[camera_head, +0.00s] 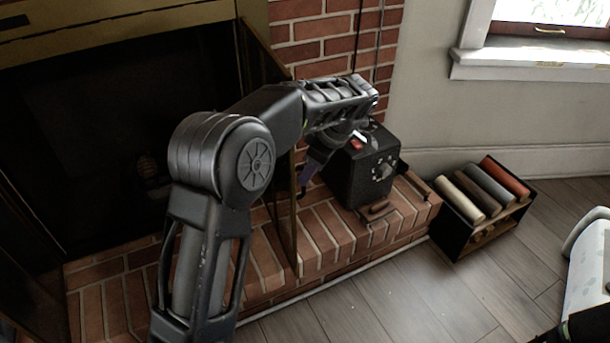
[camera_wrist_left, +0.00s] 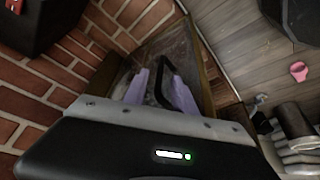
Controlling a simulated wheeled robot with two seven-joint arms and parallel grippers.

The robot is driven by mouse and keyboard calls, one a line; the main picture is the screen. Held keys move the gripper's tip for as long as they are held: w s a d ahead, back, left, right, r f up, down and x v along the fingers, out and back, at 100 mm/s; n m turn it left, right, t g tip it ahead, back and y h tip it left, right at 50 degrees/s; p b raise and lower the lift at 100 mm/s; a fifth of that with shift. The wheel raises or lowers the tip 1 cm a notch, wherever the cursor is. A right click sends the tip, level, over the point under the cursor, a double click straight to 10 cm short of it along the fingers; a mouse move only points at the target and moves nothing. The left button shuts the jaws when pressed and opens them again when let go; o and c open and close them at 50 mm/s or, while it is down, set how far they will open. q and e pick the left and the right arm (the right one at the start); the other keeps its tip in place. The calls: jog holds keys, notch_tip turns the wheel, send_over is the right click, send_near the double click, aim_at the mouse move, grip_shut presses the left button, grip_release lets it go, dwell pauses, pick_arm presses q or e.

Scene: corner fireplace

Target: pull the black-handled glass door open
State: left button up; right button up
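The glass door (camera_head: 287,230), a brass-framed panel, stands swung out from the fireplace over the brick hearth, partly hidden by my left arm. In the left wrist view the door (camera_wrist_left: 207,75) has a curved black handle (camera_wrist_left: 182,62). My left gripper (camera_head: 308,172) is at the door's right side in the head view, mostly hidden by its own wrist. In the left wrist view its two purple fingers (camera_wrist_left: 158,90) are apart, with part of the handle between them and the right finger overlapping its loop. Firm contact cannot be told.
A black box (camera_head: 362,172) stands on the brick hearth (camera_head: 325,230) just right of the gripper. A dark rack (camera_head: 458,228) with several coloured rolls stands on the floor farther right. A white object (camera_head: 590,265) is at the right edge.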

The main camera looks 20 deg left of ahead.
pick_arm(q)
jog(key=v, duration=0.3)
pick_arm(e)
jog(key=shift+s+a+r, duration=0.15)
jog(key=shift+r, duration=0.3)
pick_arm(q)
jog(key=shift+f, duration=0.1)
